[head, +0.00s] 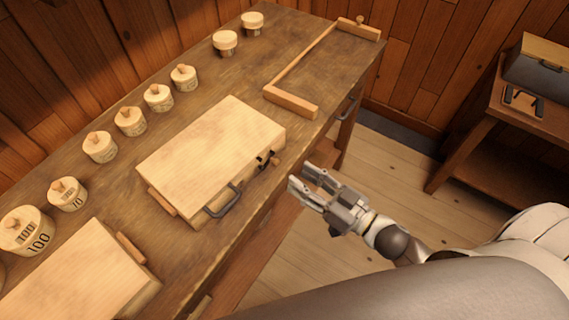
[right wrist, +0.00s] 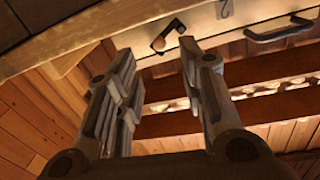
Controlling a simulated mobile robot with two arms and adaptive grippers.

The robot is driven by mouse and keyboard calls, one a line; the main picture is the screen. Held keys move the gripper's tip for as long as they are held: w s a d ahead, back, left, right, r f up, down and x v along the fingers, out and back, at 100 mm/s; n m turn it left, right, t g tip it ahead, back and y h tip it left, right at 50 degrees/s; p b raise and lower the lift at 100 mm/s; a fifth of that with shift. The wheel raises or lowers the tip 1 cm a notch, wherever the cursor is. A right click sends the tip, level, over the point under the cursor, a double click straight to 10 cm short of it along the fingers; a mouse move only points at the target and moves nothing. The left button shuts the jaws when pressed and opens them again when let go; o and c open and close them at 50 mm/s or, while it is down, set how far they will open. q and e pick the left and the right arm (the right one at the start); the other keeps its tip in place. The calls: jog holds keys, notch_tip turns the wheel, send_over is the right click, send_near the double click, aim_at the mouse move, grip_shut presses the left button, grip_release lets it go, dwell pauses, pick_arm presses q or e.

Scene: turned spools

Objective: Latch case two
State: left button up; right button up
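Case two is a pale wooden case (head: 212,150) with its lid down, in the middle of the bench. Its front shows a dark handle (head: 223,202) and a small dark latch (head: 266,158) with a wooden knob. In the right wrist view the latch (right wrist: 163,38) sits tilted on the case front, left of the numeral 2 and the handle (right wrist: 280,31). I cannot tell whether the latch is engaged. My right gripper (head: 303,180) is open and empty, in front of the latch and apart from it. It also shows in the right wrist view (right wrist: 157,62). My left gripper is not visible.
Another wooden case (head: 75,280) lies at the near left. Several round wooden lidded pots (head: 130,121) line the bench's back edge. A wooden corner frame (head: 291,102) lies beyond case two. A side table (head: 500,120) with a dark box stands at right. Open floor lies before the bench.

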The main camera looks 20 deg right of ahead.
aim_at(278, 163)
jog(key=shift+p+x, duration=0.45)
jog(key=shift+x, duration=2.6)
jog(key=shift+c, duration=0.2)
